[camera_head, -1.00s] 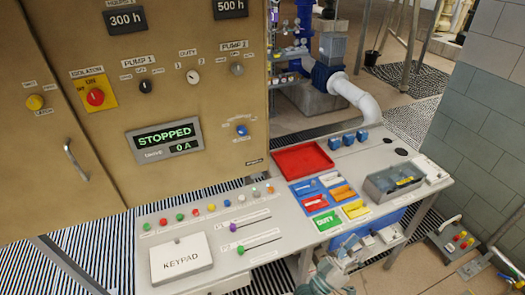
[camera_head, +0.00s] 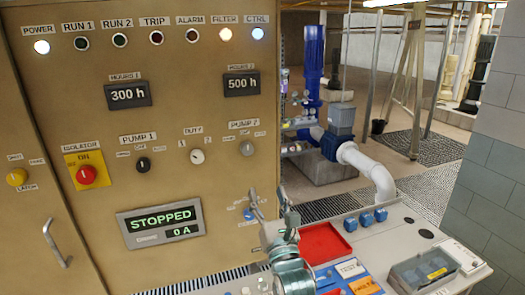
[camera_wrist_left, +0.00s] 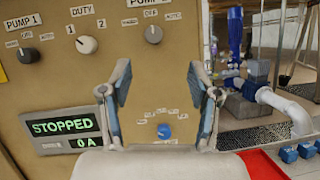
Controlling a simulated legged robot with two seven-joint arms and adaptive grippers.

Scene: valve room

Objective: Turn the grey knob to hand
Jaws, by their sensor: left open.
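The grey knob (camera_head: 246,148) sits under the PUMP 2 label on the tan cabinet front, with small position labels around it. It also shows near the top of the left wrist view (camera_wrist_left: 153,34); its exact pointing is too small to tell. My left gripper (camera_head: 268,203) is open and empty in front of the cabinet, below the grey knob and apart from it. In the left wrist view its spread fingers (camera_wrist_left: 160,88) frame bare panel, with the blue knob (camera_wrist_left: 164,131) between them lower down. My right gripper is not in view.
The black PUMP 1 knob (camera_head: 144,163) and pale DUTY knob (camera_head: 197,156) are left of the grey knob. A red isolator (camera_head: 87,174) and a door handle (camera_head: 56,243) are further left. The desk with a red tray (camera_head: 324,243) juts out below right.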

